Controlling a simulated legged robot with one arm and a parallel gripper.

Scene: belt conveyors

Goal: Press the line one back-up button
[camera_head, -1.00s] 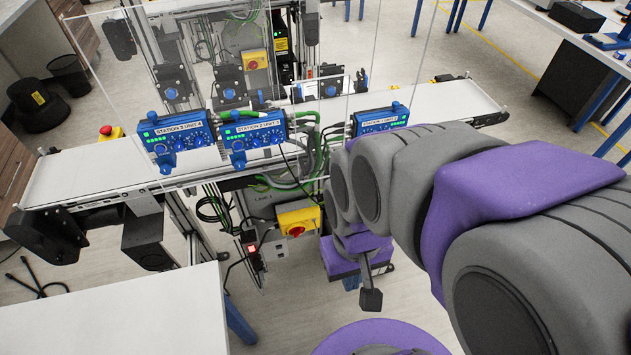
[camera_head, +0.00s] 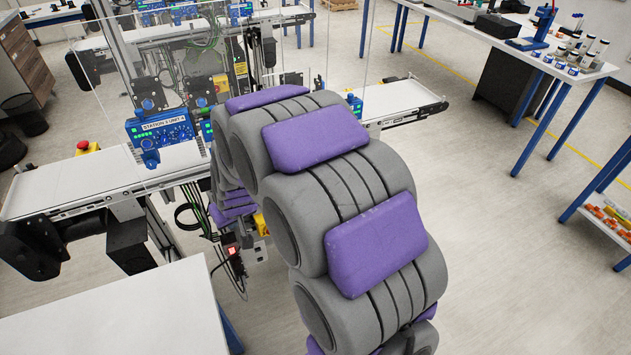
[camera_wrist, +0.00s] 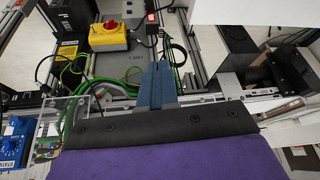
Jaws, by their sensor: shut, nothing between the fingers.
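In the wrist view, my gripper (camera_wrist: 158,72) is shut and empty, its blue-grey fingers pointing up the picture toward a grey panel (camera_wrist: 135,60) with faint, upside-down lettering. A yellow box with a red knob (camera_wrist: 109,35) is beyond the fingertips, to the upper left. A small red-lit switch (camera_wrist: 151,18) on a dark housing is above the fingertips; the fingers appear apart from both. In the head view, the red-lit switch (camera_head: 232,250) shows left of my arm, which hides the gripper and most of the yellow box. I cannot read which control is the line one back-up button.
A white conveyor belt (camera_head: 70,187) runs behind the arm, with a blue station unit (camera_head: 160,132) on its near side. A white table (camera_head: 110,310) is at front left. Open floor (camera_head: 510,270) lies right.

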